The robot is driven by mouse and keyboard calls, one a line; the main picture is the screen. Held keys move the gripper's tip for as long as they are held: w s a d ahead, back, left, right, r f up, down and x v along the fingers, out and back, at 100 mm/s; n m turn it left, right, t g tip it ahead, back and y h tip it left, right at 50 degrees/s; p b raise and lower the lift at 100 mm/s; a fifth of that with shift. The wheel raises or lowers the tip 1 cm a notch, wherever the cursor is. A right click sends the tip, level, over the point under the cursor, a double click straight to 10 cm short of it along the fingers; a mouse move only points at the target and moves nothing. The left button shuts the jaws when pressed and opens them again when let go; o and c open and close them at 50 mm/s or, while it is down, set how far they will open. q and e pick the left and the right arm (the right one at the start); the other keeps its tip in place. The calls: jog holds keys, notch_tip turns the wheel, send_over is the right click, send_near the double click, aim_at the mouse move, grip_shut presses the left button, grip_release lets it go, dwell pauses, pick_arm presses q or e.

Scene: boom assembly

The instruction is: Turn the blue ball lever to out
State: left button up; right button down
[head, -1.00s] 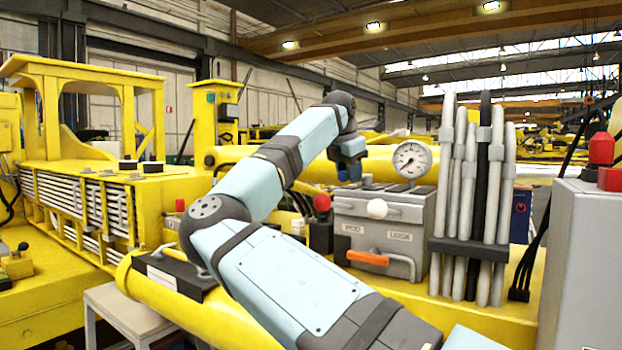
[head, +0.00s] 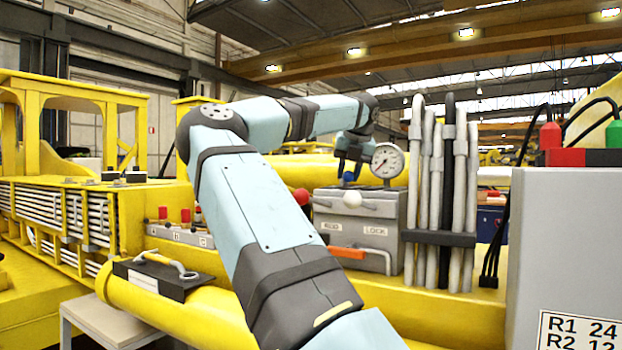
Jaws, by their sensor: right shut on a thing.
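The blue ball (head: 348,177) of the lever shows above the left part of a grey valve box (head: 330,212). My right gripper (head: 349,169) comes down onto it from above and is shut on it; the fingers are small here and partly dark. The lever's rod is hard to make out. A red ball (head: 301,196) stands at the box's left side, and a white ball (head: 369,204) is on a rod across its front. The box bears a LOCK label at the right and another at the left that I cannot read surely. My left gripper is not in view.
A pressure gauge (head: 387,161) stands close right of my right gripper. An orange handle (head: 346,253) is low on the box. Grey and black hoses (head: 435,190) rise to the right. A grey cabinet (head: 560,240) fills the right edge. Small red-topped levers (head: 185,216) stand at left.

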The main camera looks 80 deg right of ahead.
jog(key=shift+s+d+f+n+t+y+b, duration=0.2)
jog(key=shift+s+n, duration=0.25)
jog(key=shift+n, duration=0.3)
jog(key=shift+s+d+r+n+t+y+b, duration=0.1)
jog(key=shift+s+n+t+y, duration=0.15)
jog(key=shift+s+n, duration=0.35)
jog(key=shift+w, duration=0.2)
jog(key=c, duration=0.8)
grip_release()
jog(key=shift+c, duration=0.2)
jog(key=shift+s, duration=0.1)
jog(key=v, duration=1.2)
